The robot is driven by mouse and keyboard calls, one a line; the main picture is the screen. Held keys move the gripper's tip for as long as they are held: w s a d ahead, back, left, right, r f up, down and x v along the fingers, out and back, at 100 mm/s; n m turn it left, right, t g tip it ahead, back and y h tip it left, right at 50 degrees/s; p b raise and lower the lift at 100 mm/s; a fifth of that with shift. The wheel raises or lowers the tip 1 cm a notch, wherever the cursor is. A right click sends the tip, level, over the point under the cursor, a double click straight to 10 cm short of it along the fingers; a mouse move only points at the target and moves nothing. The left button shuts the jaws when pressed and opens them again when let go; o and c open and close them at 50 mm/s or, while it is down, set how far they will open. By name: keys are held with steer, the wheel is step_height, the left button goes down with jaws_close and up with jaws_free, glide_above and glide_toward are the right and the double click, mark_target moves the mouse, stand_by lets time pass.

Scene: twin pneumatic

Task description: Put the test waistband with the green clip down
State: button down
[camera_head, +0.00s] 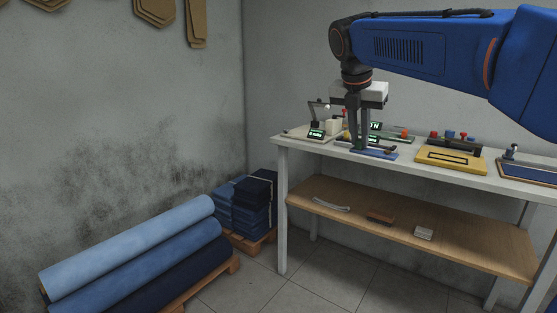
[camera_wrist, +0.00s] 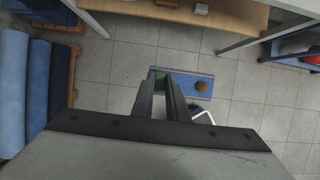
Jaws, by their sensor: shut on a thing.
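The test waistband is a blue strip with orange stitched edges, seen in the wrist view (camera_wrist: 185,92) and in the head view (camera_head: 378,155). The green clip (camera_wrist: 160,79) is at its left part in the wrist view, next to the fingertips. A brown round button (camera_wrist: 201,87) is on its right part. My gripper (camera_head: 357,148) is shut on the waistband at the clip end; its fingers (camera_wrist: 166,88) cover part of it. In the wrist view, floor tiles show around the waistband, so it hangs in the air in front of the workbench. The clip is hard to make out in the head view.
The white workbench (camera_head: 292,142) carries a device with a green display (camera_head: 317,134), a yellow plate (camera_head: 450,160) and a blue-topped tray (camera_head: 530,173). Its wooden shelf (camera_head: 350,199) holds small items.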

steer(key=w+d+f+m+g, duration=0.2)
steer(key=w+f+m, duration=0.45)
steer(key=f, duration=0.65)
steer(key=w+d+f+m+g, duration=0.25)
steer(key=w+f+m, duration=0.35)
steer(key=f, duration=0.8)
steer(key=w+d+f+m+g, duration=0.1)
steer(key=w+f+m+g, duration=0.2)
steer(key=w+f+m, duration=0.7)
steer(key=s+f+m+y, duration=0.1)
steer(key=s+f, duration=0.3)
steer(key=f, duration=0.8)
steer(key=s+d+f+m+y, duration=0.1)
steer(key=s+f+m, duration=0.2)
steer(key=f, duration=0.9)
steer(key=s+d+f+m, duration=0.1)
steer(key=s+f+m, duration=0.1)
steer(key=s+f, duration=0.5)
step_height(320, 180, down, 5)
steer(key=shift+s+d+g+y, duration=0.15)
steer(key=shift+g+y, duration=0.2)
steer(key=shift+y, duration=0.05)
